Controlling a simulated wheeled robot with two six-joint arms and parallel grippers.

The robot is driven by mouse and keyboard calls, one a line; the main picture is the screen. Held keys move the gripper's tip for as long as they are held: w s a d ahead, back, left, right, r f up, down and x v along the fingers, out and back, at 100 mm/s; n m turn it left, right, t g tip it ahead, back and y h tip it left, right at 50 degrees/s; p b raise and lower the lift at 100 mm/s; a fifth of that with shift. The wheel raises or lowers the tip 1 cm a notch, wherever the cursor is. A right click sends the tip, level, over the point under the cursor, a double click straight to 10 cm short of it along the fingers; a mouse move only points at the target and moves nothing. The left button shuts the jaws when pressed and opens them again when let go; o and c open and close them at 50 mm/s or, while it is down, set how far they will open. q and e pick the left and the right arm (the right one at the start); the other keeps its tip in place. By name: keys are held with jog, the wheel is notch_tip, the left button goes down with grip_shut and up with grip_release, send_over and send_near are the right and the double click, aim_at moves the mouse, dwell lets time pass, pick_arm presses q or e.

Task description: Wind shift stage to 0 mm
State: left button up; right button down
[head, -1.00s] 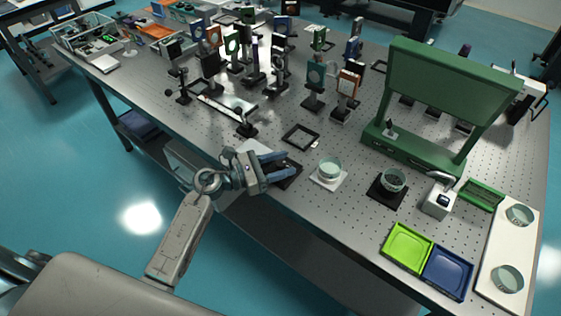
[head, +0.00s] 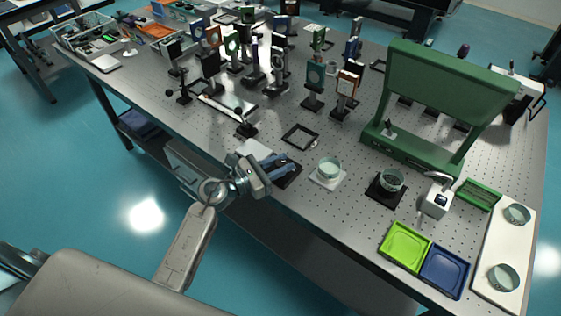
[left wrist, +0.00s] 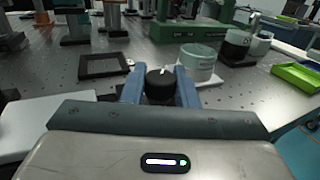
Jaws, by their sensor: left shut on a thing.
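The shift stage (head: 286,180) is a dark, low block near the table's front edge in the head view, mostly covered by my gripper. In the left wrist view, a black round knob (left wrist: 159,88) with a white mark on its top stands between the blue fingers. My left gripper (head: 292,167) reaches over the stage from the front edge. Its fingers (left wrist: 160,92) are shut on the knob, one on each side. No scale reading is legible. My right gripper is not in view.
A white dish stand with a glass dish (head: 329,169) stands just right of the gripper. A black square frame (head: 300,136) lies behind it, and a white plate (head: 252,150) lies to its left. Green and blue trays (head: 405,247) are at the front right.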

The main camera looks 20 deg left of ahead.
pick_arm(q)
jog(key=n+t+y+p, duration=0.1)
jog(key=y, duration=0.1)
jog(key=n+t+y+p, duration=0.1)
jog(key=n+y, duration=0.1)
jog(key=shift+d+r+t+p, duration=0.1)
jog(key=shift+r+t+p, duration=0.1)
jog(key=shift+t+p, duration=0.15)
jog(key=shift+f+n+t+y+p, duration=0.15)
jog(key=shift+n+t+y+p, duration=0.55)
jog(key=shift+n+y, duration=0.6)
jog(key=shift+y, duration=0.5)
jog(key=o, duration=1)
jog(key=shift+c, duration=0.2)
jog(key=shift+s+f, duration=0.1)
jog(key=shift+s, duration=0.05)
